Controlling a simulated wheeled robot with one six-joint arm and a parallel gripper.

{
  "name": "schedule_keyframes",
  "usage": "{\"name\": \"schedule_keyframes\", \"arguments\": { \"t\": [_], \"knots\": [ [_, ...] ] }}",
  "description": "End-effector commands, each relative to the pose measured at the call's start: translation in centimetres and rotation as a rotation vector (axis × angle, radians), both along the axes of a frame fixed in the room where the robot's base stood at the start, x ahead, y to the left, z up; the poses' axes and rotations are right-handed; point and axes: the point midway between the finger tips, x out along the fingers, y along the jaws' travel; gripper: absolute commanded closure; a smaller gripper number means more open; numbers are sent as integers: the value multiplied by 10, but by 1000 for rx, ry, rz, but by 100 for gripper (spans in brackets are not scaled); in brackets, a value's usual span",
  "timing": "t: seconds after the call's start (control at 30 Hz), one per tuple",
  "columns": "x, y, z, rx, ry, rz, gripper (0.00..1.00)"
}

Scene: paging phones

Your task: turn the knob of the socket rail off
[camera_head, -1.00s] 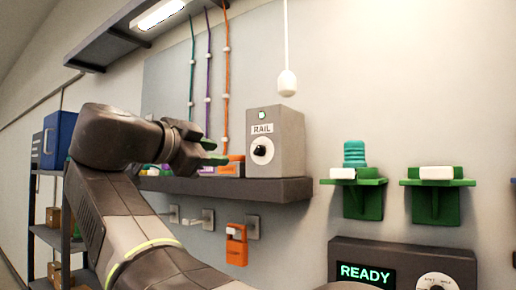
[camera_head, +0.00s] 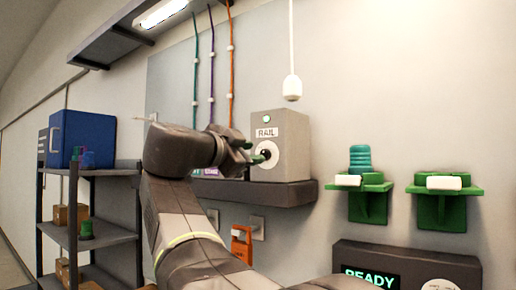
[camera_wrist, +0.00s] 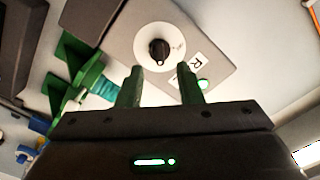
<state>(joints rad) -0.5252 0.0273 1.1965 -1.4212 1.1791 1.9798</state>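The socket rail's control is a grey box marked RAIL (camera_head: 292,140) on a dark wall shelf. Its round black knob (camera_wrist: 159,51) sits on a white dial and shows a pale pointer mark in the wrist view. A small lamp (camera_wrist: 203,84) on the box glows green there. In the head view the knob (camera_head: 266,153) is partly covered by my gripper (camera_head: 254,157). In the wrist view my gripper (camera_wrist: 160,84) has its two green fingers apart, with nothing between the tips. The knob lies beyond them, roughly centred; contact does not show.
A dark shelf (camera_head: 285,193) carries the box. A white pull cord (camera_head: 292,88) hangs above it. Green wall brackets (camera_head: 369,205) are at right, above a READY panel (camera_head: 405,262). A rack with a blue bin (camera_head: 85,138) stands at left. An orange tag (camera_head: 240,243) hangs below the shelf.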

Motion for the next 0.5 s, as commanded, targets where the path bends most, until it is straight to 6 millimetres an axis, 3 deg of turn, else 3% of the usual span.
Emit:
{"name": "schedule_keyframes", "arguments": {
  "t": [0.2,0.5],
  "knots": [
    [20,-16,1,0,1,-4,67],
    [28,-21,-1,1,1,0,67]
  ]
}}
